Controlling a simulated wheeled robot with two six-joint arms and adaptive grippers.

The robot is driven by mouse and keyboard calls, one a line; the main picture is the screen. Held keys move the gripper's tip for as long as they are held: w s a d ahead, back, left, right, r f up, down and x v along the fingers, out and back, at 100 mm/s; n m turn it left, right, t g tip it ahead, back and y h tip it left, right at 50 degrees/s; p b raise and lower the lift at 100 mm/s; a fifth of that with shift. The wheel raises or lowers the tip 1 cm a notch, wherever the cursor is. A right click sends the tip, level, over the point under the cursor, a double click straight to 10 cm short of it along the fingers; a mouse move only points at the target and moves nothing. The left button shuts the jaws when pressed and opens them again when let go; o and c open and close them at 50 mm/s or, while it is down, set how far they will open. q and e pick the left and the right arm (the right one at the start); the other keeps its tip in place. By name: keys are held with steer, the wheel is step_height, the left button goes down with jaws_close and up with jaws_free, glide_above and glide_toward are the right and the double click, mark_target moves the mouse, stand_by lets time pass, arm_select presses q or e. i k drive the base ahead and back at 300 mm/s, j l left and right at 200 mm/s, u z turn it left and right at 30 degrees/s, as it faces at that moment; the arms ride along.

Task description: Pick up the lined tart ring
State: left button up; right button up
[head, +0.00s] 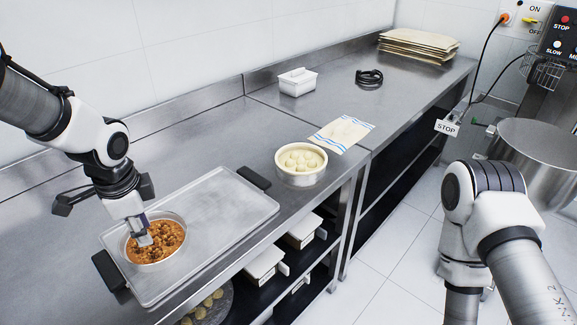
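A round metal ring with brown, chunky filling (171,241) sits on the left end of a flat metal tray (215,215). A second round ring, pale and lined, with several cream balls inside (302,176), stands on the counter behind the tray's right end. I cannot tell for certain which is the lined tart ring. My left gripper (141,234) points down over the left part of the brown-filled ring, its grey tip at or just above the filling. Whether its fingers are apart or closed is unclear. My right arm shows at the right; its gripper is out of view.
The tray has dark handles (254,177) at both ends. The mixer bowl (530,160) stands right. Shelves below hold white containers.

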mark_target(301, 161)
steer(key=i+l, duration=1.35)
